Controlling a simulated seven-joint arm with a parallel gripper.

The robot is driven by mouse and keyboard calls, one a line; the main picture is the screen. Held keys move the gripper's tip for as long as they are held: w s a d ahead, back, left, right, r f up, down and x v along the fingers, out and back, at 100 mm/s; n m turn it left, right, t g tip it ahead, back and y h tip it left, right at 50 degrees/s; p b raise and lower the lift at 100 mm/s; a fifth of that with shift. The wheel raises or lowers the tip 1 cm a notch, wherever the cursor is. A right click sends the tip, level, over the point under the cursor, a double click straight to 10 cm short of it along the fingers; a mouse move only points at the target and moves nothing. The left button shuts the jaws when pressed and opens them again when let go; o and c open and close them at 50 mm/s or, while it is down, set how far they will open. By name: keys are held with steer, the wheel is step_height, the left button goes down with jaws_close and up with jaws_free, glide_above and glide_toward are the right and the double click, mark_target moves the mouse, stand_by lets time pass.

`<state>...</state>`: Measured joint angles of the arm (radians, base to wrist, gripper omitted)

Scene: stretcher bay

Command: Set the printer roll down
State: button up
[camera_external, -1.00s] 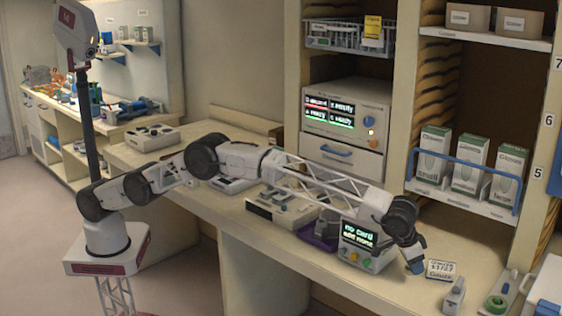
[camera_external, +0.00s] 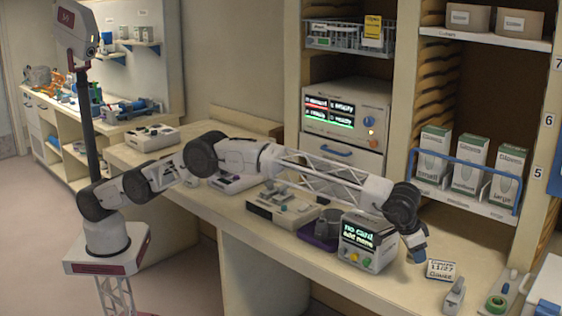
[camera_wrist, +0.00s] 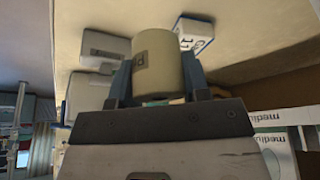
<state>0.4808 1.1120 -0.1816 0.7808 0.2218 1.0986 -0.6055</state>
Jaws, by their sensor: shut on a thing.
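My gripper (camera_external: 418,256) is above the counter (camera_external: 330,270), just right of the device with the "no card" screen. Its blue fingers are shut on the printer roll. The roll (camera_wrist: 158,68) shows in the wrist view as a pale cream cylinder with a small dark mark, between the two fingers of my gripper (camera_wrist: 159,72). In the external view I cannot make out the roll at the fingers. In the wrist view I cannot tell whether its far end touches the counter.
A small gauze card (camera_external: 441,270) stands close right of my gripper. The screen device (camera_external: 367,242) is close on the left. Right lie a small grey device (camera_external: 454,295) and a green tape ring (camera_external: 496,303). Glove boxes (camera_external: 468,165) stand on a shelf behind.

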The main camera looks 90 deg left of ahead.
stand_by(0.5)
